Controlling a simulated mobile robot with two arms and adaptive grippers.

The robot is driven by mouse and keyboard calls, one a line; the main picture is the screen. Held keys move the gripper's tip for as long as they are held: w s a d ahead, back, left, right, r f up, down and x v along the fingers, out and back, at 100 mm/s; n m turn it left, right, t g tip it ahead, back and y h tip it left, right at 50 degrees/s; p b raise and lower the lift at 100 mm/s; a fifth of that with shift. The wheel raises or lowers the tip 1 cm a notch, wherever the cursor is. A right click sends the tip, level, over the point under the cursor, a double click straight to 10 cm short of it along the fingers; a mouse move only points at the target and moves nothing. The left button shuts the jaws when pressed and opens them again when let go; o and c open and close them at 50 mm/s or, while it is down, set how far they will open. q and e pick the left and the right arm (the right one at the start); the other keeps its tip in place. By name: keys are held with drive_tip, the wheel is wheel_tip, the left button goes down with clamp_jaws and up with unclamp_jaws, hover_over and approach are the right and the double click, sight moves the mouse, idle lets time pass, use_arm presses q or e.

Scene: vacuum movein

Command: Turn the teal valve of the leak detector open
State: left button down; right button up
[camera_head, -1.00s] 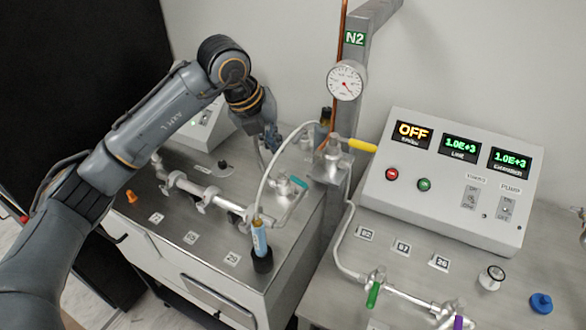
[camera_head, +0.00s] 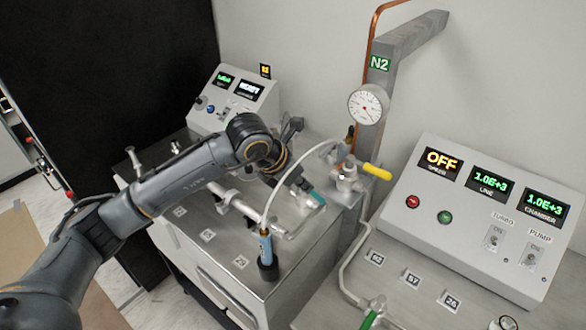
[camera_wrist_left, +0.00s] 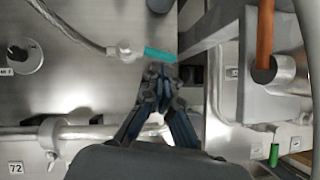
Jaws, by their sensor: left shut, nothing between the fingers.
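The teal valve (camera_head: 317,198) is a short teal lever on the metal pipework at the right end of the left cabinet's top. In the left wrist view the teal lever (camera_wrist_left: 160,55) points right from a metal valve body (camera_wrist_left: 127,49). My left gripper (camera_head: 304,186) reaches in from the left, close beside the lever. In the wrist view its fingertips (camera_wrist_left: 160,74) are together and empty, just below the lever's right end. I cannot tell whether they touch it. The leak detector's console (camera_head: 233,98) stands at the back left with lit displays. My right gripper is not in view.
A light blue cylinder (camera_head: 265,246) with a pale hose stands in front of the valve. A yellow lever (camera_head: 377,171) and a gauge (camera_head: 368,104) are to the right. A grey post (camera_head: 405,55) and a pump console (camera_head: 485,210) stand farther right.

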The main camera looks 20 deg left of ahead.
sight(316, 196)
use_arm(q)
drive_tip(key=p+x, duration=0.1)
drive_tip(key=x, duration=0.2)
drive_tip(key=shift+w+d+f, duration=0.15)
drive_tip(key=shift+f, duration=0.1)
drive_tip(key=shift+w+d+f, duration=0.1)
drive_tip(key=shift+w+f, duration=0.05)
drive_tip(key=shift+f, duration=0.25)
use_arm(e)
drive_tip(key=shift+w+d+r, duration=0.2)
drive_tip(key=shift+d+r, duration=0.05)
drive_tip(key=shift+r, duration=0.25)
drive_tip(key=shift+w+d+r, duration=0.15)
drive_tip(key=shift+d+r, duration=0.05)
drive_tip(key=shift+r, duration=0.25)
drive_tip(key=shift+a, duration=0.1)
use_arm(q)
drive_tip(key=shift+f, duration=0.1)
drive_tip(key=w+d+b, duration=0.1)
drive_tip(key=b, duration=0.2)
drive_tip(key=shift+f, duration=0.15)
drive_tip(key=shift+d+b, duration=0.1)
drive_tip(key=shift+b, duration=0.2)
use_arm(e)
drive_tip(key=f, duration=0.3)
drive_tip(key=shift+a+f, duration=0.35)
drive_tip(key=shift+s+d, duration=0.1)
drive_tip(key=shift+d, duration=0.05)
